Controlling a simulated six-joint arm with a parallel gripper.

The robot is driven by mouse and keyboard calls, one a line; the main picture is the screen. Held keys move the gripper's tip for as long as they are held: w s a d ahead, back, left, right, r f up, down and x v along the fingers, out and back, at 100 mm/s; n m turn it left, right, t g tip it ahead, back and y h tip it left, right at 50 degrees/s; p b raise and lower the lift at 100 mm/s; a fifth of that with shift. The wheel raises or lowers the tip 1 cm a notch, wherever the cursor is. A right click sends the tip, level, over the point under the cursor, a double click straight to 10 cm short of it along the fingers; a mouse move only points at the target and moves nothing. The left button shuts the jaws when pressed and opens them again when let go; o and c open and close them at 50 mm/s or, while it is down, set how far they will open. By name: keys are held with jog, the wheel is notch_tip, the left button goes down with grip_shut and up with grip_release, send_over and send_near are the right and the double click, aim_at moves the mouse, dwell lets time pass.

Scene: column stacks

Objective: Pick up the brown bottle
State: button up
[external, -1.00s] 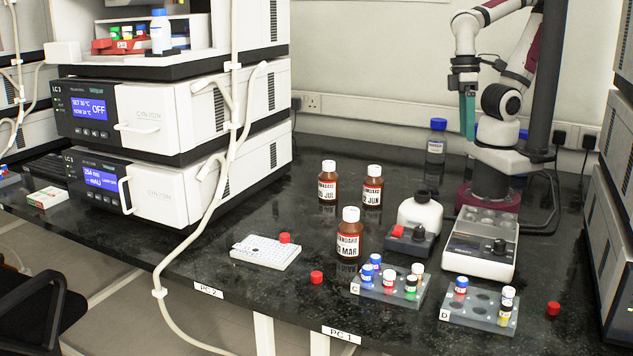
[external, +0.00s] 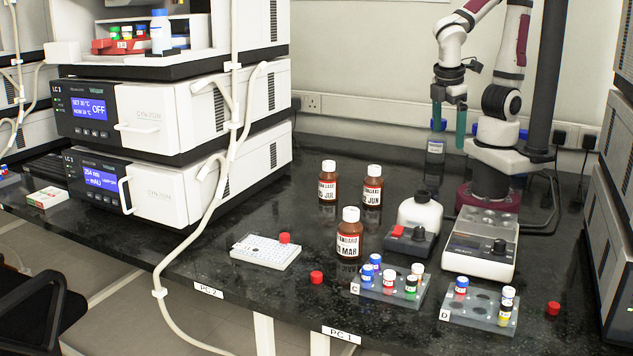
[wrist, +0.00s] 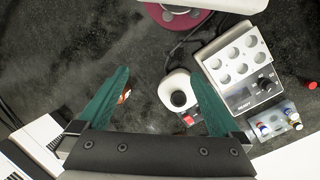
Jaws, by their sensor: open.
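Three brown bottles with white caps and white labels stand upright on the black bench in the external view. One labelled JUL (external: 328,186) is at back left, one labelled JUN (external: 372,188) is to its right, and one labelled MAR (external: 349,238) is nearer the front. My gripper (external: 448,130) is open and empty, high above the bench, behind and to the right of the bottles. Its teal fingers also show in the wrist view (wrist: 160,76). There, a small orange-and-white thing shows beside the left finger, mostly hidden; I cannot tell which bottle it is.
A white bottle with a black cap (external: 420,214) stands right of the brown bottles, beside a small device with a red button (external: 408,240). Vial racks C (external: 372,289) and D (external: 480,319) are at the front. A clear blue-capped bottle (external: 435,150) stands behind my fingers.

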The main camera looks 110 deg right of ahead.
aim_at(337, 251)
jog(key=w+a+f+n+t+h, duration=0.3)
jog(key=w+f+n+h, duration=0.1)
jog(key=w+n, duration=0.35)
jog(key=w+a+f+n+t+h, duration=0.2)
jog(key=w+a+f+n+h, duration=0.15)
jog(key=w+n, duration=0.45)
jog(key=w+a+f+n+t, duration=0.1)
jog(key=a+f+n+t, duration=0.1)
jog(key=a+n, duration=0.1)
jog(key=w+a+f+n+t, duration=0.1)
jog(key=a+f+n+t, duration=0.1)
jog(key=a+n, duration=0.1)
jog(key=w+a+f+n+t, duration=0.1)
jog(key=a+f+n+t, duration=0.1)
jog(key=a+n, duration=0.1)
jog(key=shift+w+f+n, duration=0.25)
jog(key=shift+n, duration=0.6)
jog(key=shift+t, duration=0.3)
jog(key=x, duration=1.5)
jog(key=shift+w+d, duration=0.25)
grip_shut()
